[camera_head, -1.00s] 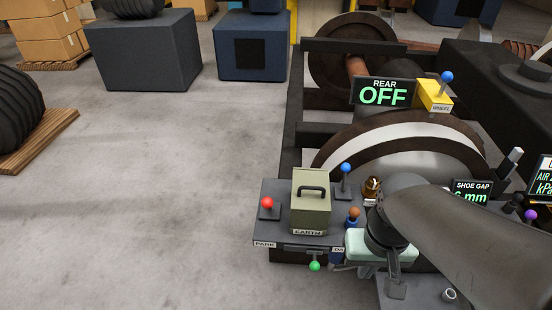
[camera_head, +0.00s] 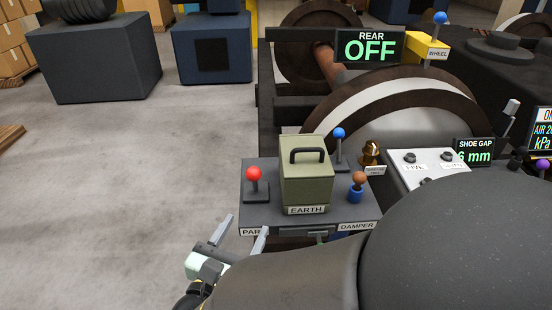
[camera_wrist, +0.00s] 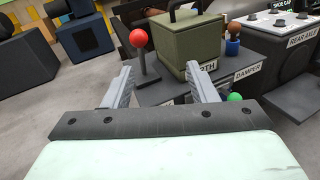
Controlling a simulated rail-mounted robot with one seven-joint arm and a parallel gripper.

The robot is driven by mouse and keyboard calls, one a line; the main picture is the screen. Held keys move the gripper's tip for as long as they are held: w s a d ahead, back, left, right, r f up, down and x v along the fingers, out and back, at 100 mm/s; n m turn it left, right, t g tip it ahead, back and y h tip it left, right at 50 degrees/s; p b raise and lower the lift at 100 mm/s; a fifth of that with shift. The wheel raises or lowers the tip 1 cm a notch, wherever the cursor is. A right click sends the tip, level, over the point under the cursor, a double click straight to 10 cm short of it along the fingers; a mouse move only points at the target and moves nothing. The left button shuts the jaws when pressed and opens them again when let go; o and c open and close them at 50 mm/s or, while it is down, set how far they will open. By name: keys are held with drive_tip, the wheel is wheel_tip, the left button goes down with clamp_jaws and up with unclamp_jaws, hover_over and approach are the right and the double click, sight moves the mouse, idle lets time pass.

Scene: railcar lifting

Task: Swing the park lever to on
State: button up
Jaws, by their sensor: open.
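The park lever (camera_head: 254,175) has a red ball on a short dark stem, standing nearly upright at the left end of the grey console. My gripper (camera_head: 241,236) is open and empty in front of the console's left corner, apart from the lever. In the wrist view the lever's red ball (camera_wrist: 138,38) is beyond the fingers, left of the middle between them. My open fingers (camera_wrist: 159,68) point toward the console.
An olive EARTH box (camera_head: 306,170) with a handle stands right of the lever. A green ball (camera_wrist: 235,97) shows low by the right finger. The floor left of the console is clear.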

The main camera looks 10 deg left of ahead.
sight(251, 179)
drive_tip(key=shift+n+t+y, duration=0.4)
drive_tip(key=shift+n+y, duration=0.3)
drive_tip(key=shift+y, duration=0.2)
drive_tip(key=w, duration=0.5)
drive_tip(key=w+a+b, duration=0.1)
drive_tip(key=w, duration=1)
drive_tip(key=shift+w+a+f+b, duration=0.1)
drive_tip(key=shift+a+b, duration=0.2)
drive_tip(key=shift+b, duration=0.05)
clamp_jaws()
